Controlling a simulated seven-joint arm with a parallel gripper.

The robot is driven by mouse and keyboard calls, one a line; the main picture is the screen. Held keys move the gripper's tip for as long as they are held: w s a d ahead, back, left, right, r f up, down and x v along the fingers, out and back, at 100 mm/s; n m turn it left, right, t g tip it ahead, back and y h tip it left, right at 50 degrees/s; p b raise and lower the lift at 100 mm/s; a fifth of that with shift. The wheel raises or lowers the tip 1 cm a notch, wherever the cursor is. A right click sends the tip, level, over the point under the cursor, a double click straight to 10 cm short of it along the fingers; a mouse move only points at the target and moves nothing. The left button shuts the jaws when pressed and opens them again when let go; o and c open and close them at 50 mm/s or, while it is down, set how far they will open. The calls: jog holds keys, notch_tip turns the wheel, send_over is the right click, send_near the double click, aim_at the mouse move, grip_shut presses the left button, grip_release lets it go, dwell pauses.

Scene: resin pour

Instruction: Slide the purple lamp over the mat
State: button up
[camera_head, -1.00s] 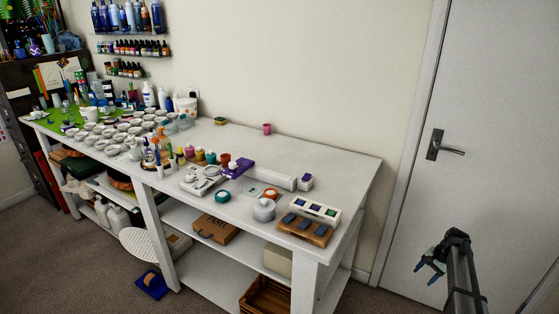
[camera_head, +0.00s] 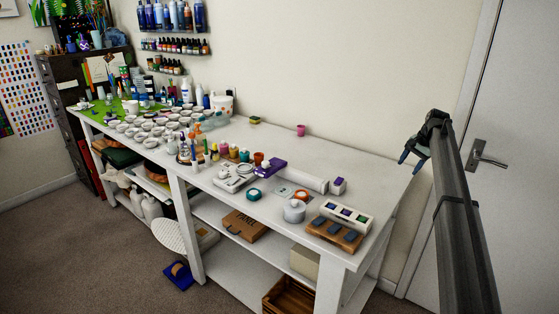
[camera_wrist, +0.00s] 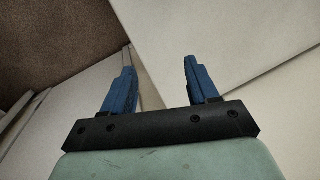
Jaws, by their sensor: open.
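A purple object that looks like the lamp (camera_head: 271,168) lies on the white table, right of the middle, beside a white device. A small greyish flat square, perhaps the mat (camera_head: 284,189), lies just in front and to the right of it, partly covered by small round items. My gripper (camera_head: 411,163) is open and empty, off the table's right end and well away from the lamp. Both blue fingers (camera_wrist: 158,66) stand apart in the wrist view, with nothing between them. The wrist view shows neither lamp nor mat.
A white roll (camera_head: 301,178), a white pot (camera_head: 294,211) and a wooden block (camera_head: 334,235) crowd the table near the lamp. Many cups fill the left side, with a green sheet (camera_head: 97,112) beyond. The back right of the tabletop is mostly clear. A door (camera_head: 500,110) stands behind my arm.

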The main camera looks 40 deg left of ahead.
jog(key=s+a+r+n+h, duration=0.1)
jog(key=s+a+r+n, duration=0.15)
jog(key=s+a, duration=0.65)
jog(key=s+a+r+n, duration=0.1)
jog(key=s+a+r, duration=0.25)
jog(key=a, duration=1.15)
notch_tip(320, 180, up, 7)
jog(key=n+h, duration=0.2)
jog(key=n, duration=0.2)
send_over(266, 162)
notch_tip(266, 162, down, 13)
jog(key=shift+r, duration=0.2)
grip_shut()
